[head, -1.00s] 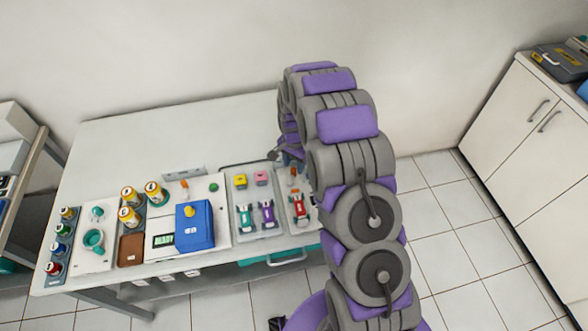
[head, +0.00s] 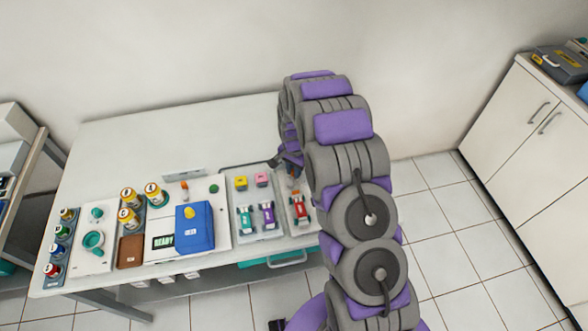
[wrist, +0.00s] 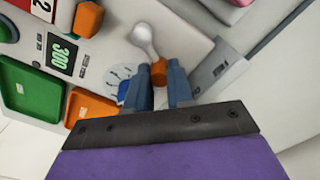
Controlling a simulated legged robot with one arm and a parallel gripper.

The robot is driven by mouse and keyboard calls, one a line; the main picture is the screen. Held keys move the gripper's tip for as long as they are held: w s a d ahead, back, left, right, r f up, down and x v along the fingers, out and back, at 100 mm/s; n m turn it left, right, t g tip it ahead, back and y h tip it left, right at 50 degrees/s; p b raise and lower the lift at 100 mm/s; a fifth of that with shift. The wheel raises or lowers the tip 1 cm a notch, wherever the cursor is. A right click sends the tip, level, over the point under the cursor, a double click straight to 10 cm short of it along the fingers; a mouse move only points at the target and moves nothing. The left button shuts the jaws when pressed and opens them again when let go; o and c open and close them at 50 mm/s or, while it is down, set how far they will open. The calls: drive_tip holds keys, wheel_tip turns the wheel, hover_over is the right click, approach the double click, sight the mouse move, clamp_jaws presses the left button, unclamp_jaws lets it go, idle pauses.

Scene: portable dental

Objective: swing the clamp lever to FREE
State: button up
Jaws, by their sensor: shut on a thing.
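The clamp lever (wrist: 148,46) shows in the wrist view as a pale grey arm with a rounded end and an orange grip (wrist: 160,73). My gripper (wrist: 159,82) has its two blue-grey fingers on either side of the orange grip, shut on it. The fingers and the dark palm plate hide part of the grip. No FREE marking is legible. In the head view my gripper (head: 290,162) is at the right end of the table, over the far part of the right-hand panel, and the lever is mostly hidden there.
The wrist view shows a green tray (wrist: 30,102), an orange tray (wrist: 90,107) and a display reading 300 (wrist: 62,55) at left.

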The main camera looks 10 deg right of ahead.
clamp_jaws()
drive_tip(key=shift+a+n, duration=0.1)
drive_tip(key=shift+n, duration=0.2)
drive_tip(key=shift+w+a+r+n+p, duration=0.2)
drive_tip(key=shift+a+n+p, duration=0.1)
drive_tip(key=shift+n+p, duration=0.5)
drive_tip(key=n, duration=0.1)
drive_tip(key=a+n+p, duration=0.1)
drive_tip(key=n, duration=0.1)
drive_tip(key=n+p, duration=0.1)
drive_tip(key=shift+w+a+f+n, duration=0.1)
drive_tip(key=shift+a+n, duration=0.15)
drive_tip(key=shift+n, duration=0.05)
drive_tip(key=n, duration=0.1)
drive_tip(key=a+n+p, duration=0.1)
drive_tip(key=n, duration=0.1)
drive_tip(key=shift+a+n, duration=0.15)
drive_tip(key=shift+n, duration=0.15)
drive_tip(key=shift+s+a+n+p, duration=0.2)
drive_tip(key=shift+a+n, duration=0.1)
drive_tip(key=shift+n, duration=0.6)
drive_tip(key=shift+s+a+n+p, duration=0.2)
drive_tip(key=shift+a+n, duration=0.05)
drive_tip(key=shift+n, duration=0.65)
